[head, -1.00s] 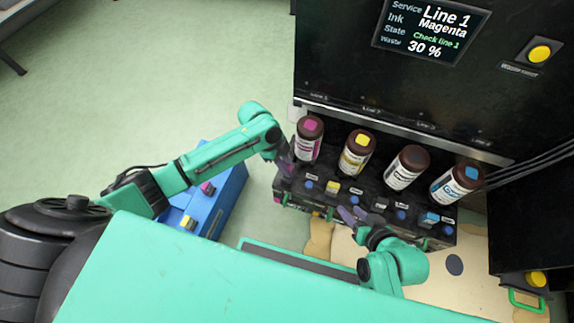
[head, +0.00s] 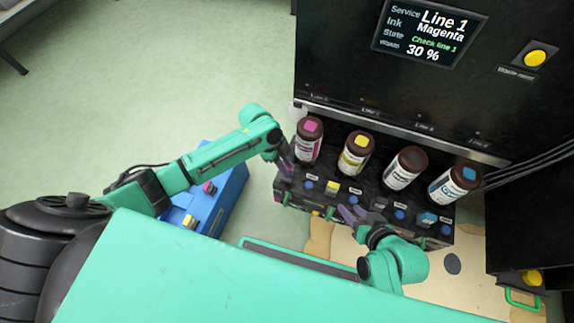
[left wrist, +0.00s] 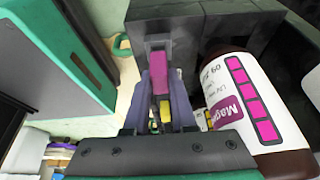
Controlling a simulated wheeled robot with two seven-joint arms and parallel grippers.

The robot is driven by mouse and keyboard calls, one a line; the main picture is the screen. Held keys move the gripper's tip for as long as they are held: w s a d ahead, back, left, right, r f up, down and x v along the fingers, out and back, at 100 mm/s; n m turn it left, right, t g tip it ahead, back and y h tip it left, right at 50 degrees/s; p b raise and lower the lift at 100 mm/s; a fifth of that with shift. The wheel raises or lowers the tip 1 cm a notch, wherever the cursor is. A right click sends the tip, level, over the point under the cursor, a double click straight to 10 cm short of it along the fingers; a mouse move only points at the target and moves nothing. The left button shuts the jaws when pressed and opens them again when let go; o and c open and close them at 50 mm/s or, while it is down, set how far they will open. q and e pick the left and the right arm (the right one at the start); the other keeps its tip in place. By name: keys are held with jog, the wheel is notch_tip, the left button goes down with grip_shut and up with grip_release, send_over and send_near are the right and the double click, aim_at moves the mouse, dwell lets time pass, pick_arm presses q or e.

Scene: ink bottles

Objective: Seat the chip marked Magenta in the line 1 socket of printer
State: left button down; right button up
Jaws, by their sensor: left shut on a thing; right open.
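My left gripper (head: 286,163) is at the left end of the printer's socket row, in front of the magenta-capped bottle (head: 308,142). In the left wrist view its fingers (left wrist: 161,95) are shut on the magenta chip (left wrist: 159,72). The chip's far end is at a grey slotted holder (left wrist: 157,45), apparently the line 1 socket; how deep it sits I cannot tell. In the head view the arm hides chip and socket. My right gripper (head: 352,215) is open and empty before the row's middle. The printer screen (head: 430,32) reads Line 1, Magenta, Check line 1, 30 %.
Bottles with yellow (head: 355,153), dark (head: 405,168) and blue (head: 455,184) tops stand to the right along the row. The magenta bottle (left wrist: 235,95) is close beside my left fingers. A blue bin (head: 232,195) with magenta and yellow items lies at lower left.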

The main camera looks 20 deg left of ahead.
pick_arm(q)
jog(key=shift+f, duration=0.35)
jog(key=shift+f, duration=0.1)
jog(key=shift+f, duration=0.25)
jog(key=shift+f, duration=0.1)
dwell(0.4)
jog(key=c, duration=0.7)
grip_release()
jog(key=shift+o, duration=0.2)
